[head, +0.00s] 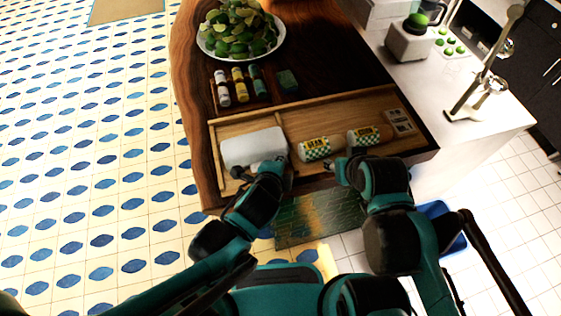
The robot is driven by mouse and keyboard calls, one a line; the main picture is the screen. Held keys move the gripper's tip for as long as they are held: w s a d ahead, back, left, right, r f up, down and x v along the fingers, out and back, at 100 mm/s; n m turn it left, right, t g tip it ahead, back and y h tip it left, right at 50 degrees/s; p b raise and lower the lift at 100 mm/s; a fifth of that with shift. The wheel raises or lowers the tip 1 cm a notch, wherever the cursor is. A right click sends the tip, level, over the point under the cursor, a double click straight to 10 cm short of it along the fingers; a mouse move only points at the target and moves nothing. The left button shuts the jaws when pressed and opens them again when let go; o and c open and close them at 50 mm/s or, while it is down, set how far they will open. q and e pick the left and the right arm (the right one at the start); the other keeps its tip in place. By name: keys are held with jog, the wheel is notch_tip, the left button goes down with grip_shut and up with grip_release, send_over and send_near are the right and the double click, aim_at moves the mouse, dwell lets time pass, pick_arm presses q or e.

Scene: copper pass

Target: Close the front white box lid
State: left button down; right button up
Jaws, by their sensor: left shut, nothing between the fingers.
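The white box (254,147) sits in the left compartment of a shallow wooden tray (295,103) on the dark wooden counter. I see a broad pale surface on it from above. I cannot make out the lid's edge or how far it is open. My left gripper (243,173) is shut and empty at the box's front lower edge, close to it. I cannot tell if they touch. My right gripper (341,168) is at the tray's front edge, right of the box, and its fingers are too small and dark to read.
Two checkered, yellow-labelled packages (315,149) (364,136) lie in the tray's right part. Behind the tray are several small bottles (240,84), a green block (287,80) and a plate of green fruit (240,35). A sink faucet (487,75) stands at right.

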pick_arm(q)
jog(key=shift+s+f, duration=0.1)
jog(key=shift+f, duration=0.25)
pick_arm(e)
jog(key=shift+s+f, duration=0.1)
jog(key=shift+f, duration=0.25)
pick_arm(q)
jog(key=shift+f+b, duration=0.15)
jog(key=shift+b, duration=0.25)
pick_arm(e)
jog(key=shift+f, duration=0.15)
